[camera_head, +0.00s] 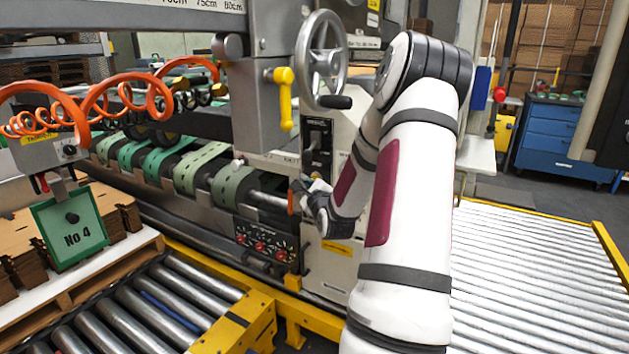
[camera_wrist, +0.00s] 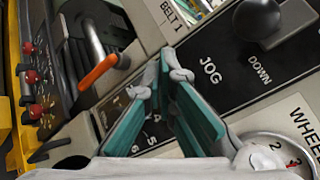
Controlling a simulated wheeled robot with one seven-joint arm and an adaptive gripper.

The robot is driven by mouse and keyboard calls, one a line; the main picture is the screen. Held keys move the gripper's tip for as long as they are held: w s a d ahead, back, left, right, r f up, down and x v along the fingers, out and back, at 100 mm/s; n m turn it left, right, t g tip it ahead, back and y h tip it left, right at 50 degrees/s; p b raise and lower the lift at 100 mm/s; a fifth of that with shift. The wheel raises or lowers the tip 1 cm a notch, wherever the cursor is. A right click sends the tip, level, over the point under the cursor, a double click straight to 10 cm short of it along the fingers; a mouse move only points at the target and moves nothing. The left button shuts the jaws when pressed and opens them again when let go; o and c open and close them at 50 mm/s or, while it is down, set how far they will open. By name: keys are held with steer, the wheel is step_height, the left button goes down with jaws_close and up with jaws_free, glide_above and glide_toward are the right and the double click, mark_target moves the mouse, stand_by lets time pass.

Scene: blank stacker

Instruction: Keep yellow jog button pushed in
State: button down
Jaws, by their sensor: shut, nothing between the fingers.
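My gripper (camera_wrist: 166,58) shows in the wrist view with its two teal-padded fingers shut and nothing between them. The fingertips are over the black panel (camera_wrist: 225,62), just left of its printed word JOG. No yellow button shows there; the fingers cover that part of the panel. I cannot tell whether the tips touch a button or whether it is pushed in. In the head view my gripper (camera_head: 298,187) is in front of the machine's side, below the handwheel, and its tips are small and partly hidden.
A black ball knob (camera_wrist: 257,18) marked DOWN stands right of the fingers. An orange-handled lever (camera_wrist: 98,72) sticks out to their left. A numbered white dial (camera_wrist: 275,150) is at lower right. A handwheel (camera_head: 322,58) and yellow lever (camera_head: 285,97) are above my gripper.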

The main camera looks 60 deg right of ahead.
steer(key=shift+s+a, duration=0.2)
steer(key=shift+a, duration=2.25)
steer(key=w+a+r+n+g+y, duration=0.1)
steer(key=w+a+n+y, duration=0.1)
steer(key=a+n, duration=0.35)
steer(key=w+a+n+g+y, duration=0.1)
steer(key=w+a+n+y, duration=0.25)
steer(key=a, duration=0.35)
steer(key=s+a+r+n+g+y, duration=0.1)
steer(key=s+a+n+g, duration=0.15)
steer(key=a+n, duration=0.35)
steer(key=s+a+r+n+g+y, duration=0.15)
steer(key=s+a+n, duration=0.25)
steer(key=a, duration=0.4)
steer(key=s+a+r+n+g+y, duration=0.1)
steer(key=s+a+n+g, duration=0.1)
steer(key=s+a+n, duration=0.55)
steer(key=s+a+r+n+g+y, duration=0.1)
steer(key=s+a+n+g, duration=0.2)
steer(key=s, duration=0.8)
steer(key=s+a+r+n+g+y, duration=0.1)
steer(key=s+a+r+n, duration=0.1)
steer(key=s+a+n, duration=0.45)
step_height(320, 180, up, 16)
steer(key=s+m+t+p, duration=0.2)
steer(key=t+p, duration=0.1)
steer(key=p, duration=1.2)
steer(key=shift+r, duration=0.15)
